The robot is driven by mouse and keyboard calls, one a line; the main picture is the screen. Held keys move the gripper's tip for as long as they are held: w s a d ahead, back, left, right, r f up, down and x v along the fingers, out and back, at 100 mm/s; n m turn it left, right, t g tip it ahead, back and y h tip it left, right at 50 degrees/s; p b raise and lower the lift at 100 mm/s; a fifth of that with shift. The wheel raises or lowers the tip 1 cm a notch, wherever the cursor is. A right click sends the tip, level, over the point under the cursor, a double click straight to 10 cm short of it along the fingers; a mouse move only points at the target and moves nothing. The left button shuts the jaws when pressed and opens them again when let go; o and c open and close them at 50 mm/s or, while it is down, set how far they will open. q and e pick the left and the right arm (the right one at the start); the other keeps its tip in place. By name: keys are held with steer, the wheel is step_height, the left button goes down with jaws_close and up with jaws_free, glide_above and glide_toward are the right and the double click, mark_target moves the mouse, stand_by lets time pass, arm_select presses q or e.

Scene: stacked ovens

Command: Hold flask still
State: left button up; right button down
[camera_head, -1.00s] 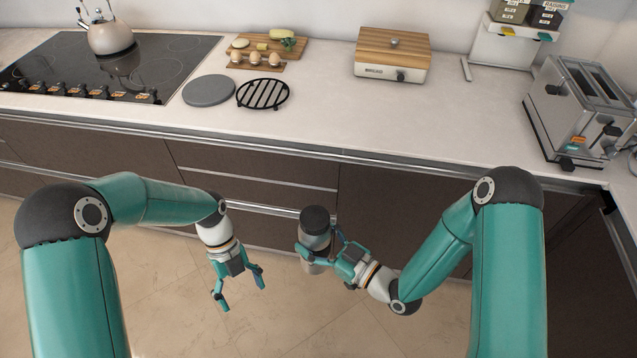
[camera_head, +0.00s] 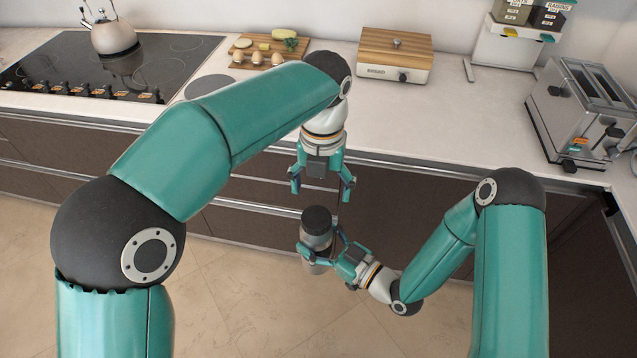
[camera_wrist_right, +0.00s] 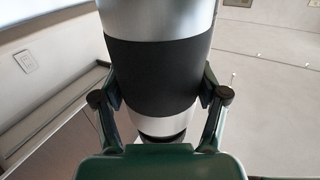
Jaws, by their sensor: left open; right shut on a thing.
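The flask (camera_head: 317,230) is a silver cylinder with a black lid, upright in front of the counter in the head view. My right gripper (camera_head: 325,250) is shut on it from the right side. In the right wrist view the flask (camera_wrist_right: 155,75) shows a wide black band, with the fingers on both sides of it. My left gripper (camera_head: 322,190) is open and empty. It points down just above the flask's lid in the head view, with its fingers apart; whether it touches the lid is not clear, but a gap shows.
The counter (camera_head: 300,115) runs behind both grippers, with drawers below. On it are a cooktop (camera_head: 165,60), a board with vegetables and eggs (camera_head: 285,45), a bread box (camera_head: 393,60) and a toaster (camera_head: 580,115). The floor below is clear.

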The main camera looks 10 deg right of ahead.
mark_target(320, 214)
arm_select(q)
step_height(320, 214, down, 8)
steer(key=shift+r, duration=0.25)
